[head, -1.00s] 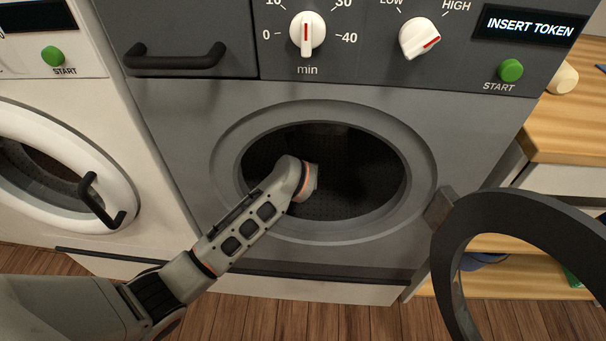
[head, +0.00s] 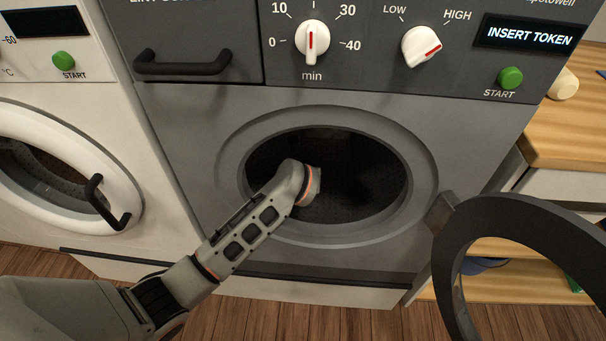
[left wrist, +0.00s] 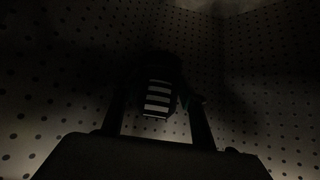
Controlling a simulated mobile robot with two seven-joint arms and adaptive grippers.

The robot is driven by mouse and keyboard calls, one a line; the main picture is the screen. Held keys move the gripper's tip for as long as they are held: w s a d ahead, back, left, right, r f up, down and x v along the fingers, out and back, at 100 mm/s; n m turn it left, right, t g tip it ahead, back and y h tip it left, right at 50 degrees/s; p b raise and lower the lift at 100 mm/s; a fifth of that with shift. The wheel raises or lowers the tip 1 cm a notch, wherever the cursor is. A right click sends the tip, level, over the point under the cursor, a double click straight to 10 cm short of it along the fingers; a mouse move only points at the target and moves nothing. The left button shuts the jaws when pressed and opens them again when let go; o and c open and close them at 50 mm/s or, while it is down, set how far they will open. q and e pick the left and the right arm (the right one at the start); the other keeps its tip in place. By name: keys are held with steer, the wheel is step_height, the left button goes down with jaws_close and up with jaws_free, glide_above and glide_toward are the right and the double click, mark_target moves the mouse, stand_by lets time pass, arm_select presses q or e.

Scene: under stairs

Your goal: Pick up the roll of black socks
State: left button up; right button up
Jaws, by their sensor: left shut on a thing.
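My left arm reaches through the open round door of the grey dryer (head: 480,130), and in the head view its gripper is hidden in the dark drum (head: 345,175). In the left wrist view my left gripper (left wrist: 158,100) is shut on a dark roll, the roll of black socks (left wrist: 160,68), between its fingers. A patch of pale stripes shows on its near side. The picture is very dark, so the roll's outline is hard to make out. The perforated drum wall (left wrist: 50,75) lies around it. My right gripper is not in view.
The dryer's open door ring (head: 447,250) stands out at the right. A white washer with a round door (head: 75,200) is at the left. A wooden shelf unit (head: 570,135) stands at the right. The wooden floor (head: 300,318) shows in front.

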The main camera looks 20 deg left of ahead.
arm_select(q)
steer(key=s+d+r+p, duration=0.3)
steer(key=s+r, duration=0.4)
steer(key=s, duration=0.5)
steer(key=shift+d+p, duration=0.3)
steer(key=shift+p, duration=0.1)
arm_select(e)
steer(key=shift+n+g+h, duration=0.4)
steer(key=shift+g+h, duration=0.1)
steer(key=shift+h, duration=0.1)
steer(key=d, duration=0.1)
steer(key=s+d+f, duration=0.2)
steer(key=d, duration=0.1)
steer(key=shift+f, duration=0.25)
arm_select(q)
steer(key=shift+s, duration=0.1)
